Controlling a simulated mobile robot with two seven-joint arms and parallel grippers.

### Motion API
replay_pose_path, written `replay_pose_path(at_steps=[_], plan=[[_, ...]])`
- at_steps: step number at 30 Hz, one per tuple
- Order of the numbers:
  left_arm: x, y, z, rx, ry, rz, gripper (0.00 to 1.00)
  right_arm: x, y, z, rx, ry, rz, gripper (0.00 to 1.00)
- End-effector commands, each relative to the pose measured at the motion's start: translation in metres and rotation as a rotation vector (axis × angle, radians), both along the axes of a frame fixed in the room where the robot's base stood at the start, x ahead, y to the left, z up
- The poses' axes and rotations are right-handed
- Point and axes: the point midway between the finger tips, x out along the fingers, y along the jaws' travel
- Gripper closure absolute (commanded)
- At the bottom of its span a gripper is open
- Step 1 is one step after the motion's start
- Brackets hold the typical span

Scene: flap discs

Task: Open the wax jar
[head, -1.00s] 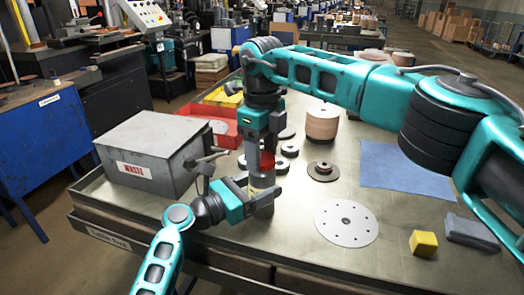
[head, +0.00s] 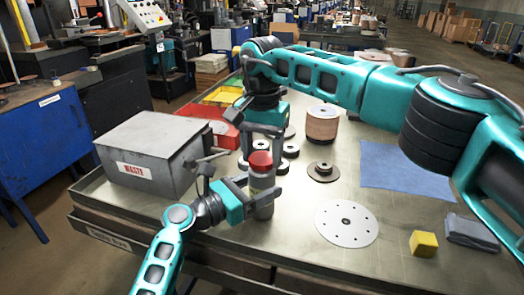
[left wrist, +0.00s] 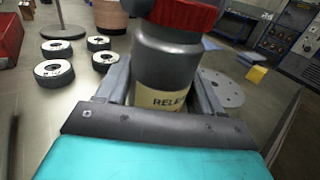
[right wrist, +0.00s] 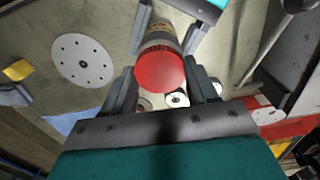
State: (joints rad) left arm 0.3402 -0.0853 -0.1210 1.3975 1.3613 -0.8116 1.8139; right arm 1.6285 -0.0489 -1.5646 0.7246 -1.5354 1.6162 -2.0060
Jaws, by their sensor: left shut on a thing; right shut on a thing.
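The wax jar (head: 262,183) is a grey bottle with a red lid (head: 260,160), upright near the table's front left. My left gripper (head: 263,194) is shut around its body; in the left wrist view the jar (left wrist: 165,65) stands between the fingers, its label partly hidden and reading "RELE". My right gripper (head: 264,148) reaches down from above and behind and is shut on the lid. In the right wrist view the lid (right wrist: 161,70) sits between its fingers. The lid is on top of the jar; whether it is loosened I cannot tell.
A grey waste box (head: 150,155) stands close on the left. Small discs (head: 290,149) and a brown disc stack (head: 322,124) lie behind. A white perforated disc (head: 347,223), yellow block (head: 423,243) and blue cloth (head: 405,168) are on the right.

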Motion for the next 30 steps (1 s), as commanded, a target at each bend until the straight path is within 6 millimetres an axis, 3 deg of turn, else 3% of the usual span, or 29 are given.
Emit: replay_pose_path(at_steps=[2, 30], plan=[[0.0002, 0.0003, -0.0005, 0.0, 0.001, 0.001, 1.0, -0.0007, 0.0002, -0.0002, 0.0, 0.003, 0.058, 0.79], [0.0, 0.0001, -0.0004, 0.001, 0.001, 0.0, 1.0, -0.0004, 0.0005, 0.0091, 0.0, 0.001, 0.049, 0.79]])
